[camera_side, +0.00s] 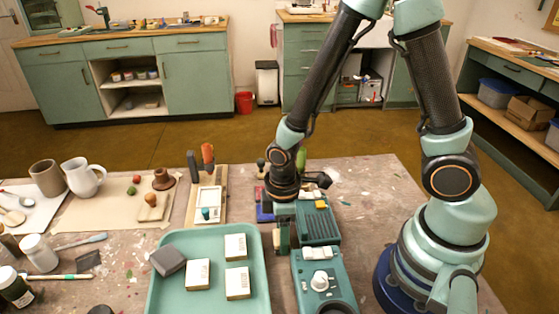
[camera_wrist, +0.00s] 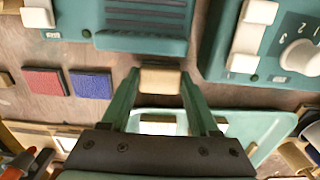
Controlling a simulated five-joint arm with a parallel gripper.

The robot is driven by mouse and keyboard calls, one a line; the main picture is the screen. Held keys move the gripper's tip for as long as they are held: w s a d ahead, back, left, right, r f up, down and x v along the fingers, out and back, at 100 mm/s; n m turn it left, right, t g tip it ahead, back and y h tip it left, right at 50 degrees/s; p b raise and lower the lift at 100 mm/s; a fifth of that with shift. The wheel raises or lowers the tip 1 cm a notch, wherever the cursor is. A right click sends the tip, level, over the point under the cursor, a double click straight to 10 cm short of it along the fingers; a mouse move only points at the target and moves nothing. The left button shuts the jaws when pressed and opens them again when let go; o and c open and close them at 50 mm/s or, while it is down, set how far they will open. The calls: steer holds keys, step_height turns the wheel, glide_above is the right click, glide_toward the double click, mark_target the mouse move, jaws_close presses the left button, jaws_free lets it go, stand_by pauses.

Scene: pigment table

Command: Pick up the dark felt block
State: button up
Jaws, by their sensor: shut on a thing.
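A dark grey block (camera_side: 168,260), which looks like the dark felt block, lies tilted at the left in the green tray (camera_side: 258,300), apart from my gripper. My gripper (camera_side: 283,240) points down between the tray and the green machines. In the wrist view, my gripper (camera_wrist: 160,84) is shut on a small tan block (camera_wrist: 160,79), held between its two fingertips. The held block is mostly hidden in the side view. Three cream blocks (camera_side: 236,247) lie in the tray, beside the dark block.
A grooved green machine (camera_side: 318,222) and a green machine with a white knob (camera_side: 325,290) stand right of the tray. In the wrist view, red (camera_wrist: 45,83) and blue (camera_wrist: 90,83) pads lie on the table. Mugs (camera_side: 84,178) and jars (camera_side: 40,252) stand at the left.

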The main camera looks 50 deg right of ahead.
step_height(320, 180, up, 20)
stand_by(0.6)
